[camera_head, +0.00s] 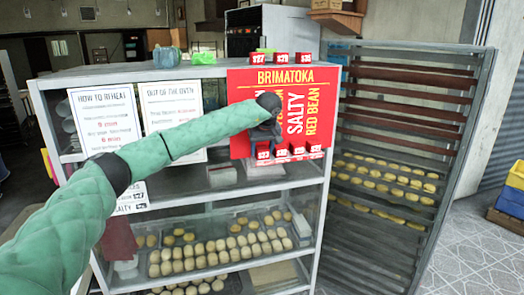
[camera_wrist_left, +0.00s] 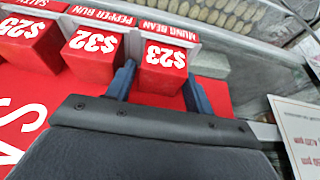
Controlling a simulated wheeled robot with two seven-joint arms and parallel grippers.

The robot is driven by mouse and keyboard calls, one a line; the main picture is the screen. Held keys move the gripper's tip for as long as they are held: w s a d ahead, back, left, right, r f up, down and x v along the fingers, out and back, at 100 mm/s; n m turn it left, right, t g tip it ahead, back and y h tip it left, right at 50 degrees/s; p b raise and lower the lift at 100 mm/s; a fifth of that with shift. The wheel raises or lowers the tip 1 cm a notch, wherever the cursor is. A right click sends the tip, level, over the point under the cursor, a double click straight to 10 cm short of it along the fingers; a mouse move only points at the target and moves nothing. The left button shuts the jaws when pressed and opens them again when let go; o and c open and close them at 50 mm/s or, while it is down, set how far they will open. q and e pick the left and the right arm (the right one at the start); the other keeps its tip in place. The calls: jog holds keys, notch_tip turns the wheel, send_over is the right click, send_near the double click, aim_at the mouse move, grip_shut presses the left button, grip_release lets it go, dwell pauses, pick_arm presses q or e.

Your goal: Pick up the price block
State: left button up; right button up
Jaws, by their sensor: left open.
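Red price blocks with white numbers stand in a row at the lower edge of the red sign, such as one block (camera_head: 298,148) in the head view. In the left wrist view the $23 block (camera_wrist_left: 163,60) is under the label "MUNG BEAN". The $32 block (camera_wrist_left: 92,48) and the $25 block (camera_wrist_left: 30,45) stand to its left. My left gripper (camera_head: 265,138) is at the sign, in front of the row's left part. Its open fingers (camera_wrist_left: 160,76) lie on either side of the $23 block. I cannot tell whether they touch it. My right gripper is not visible.
The red sign (camera_head: 308,82) is on the front of the shelf case. More red price blocks (camera_head: 281,57) stand on the case top. Trays of buns (camera_head: 215,247) sit below. White notices (camera_head: 103,118) hang at left. A tall rack (camera_head: 385,187) stands at right.

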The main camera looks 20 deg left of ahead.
pick_arm(q)
jog(key=shift+f, duration=0.2)
jog(key=c, duration=0.8)
jog(key=shift+o, duration=0.2)
jog(key=shift+r, duration=0.15)
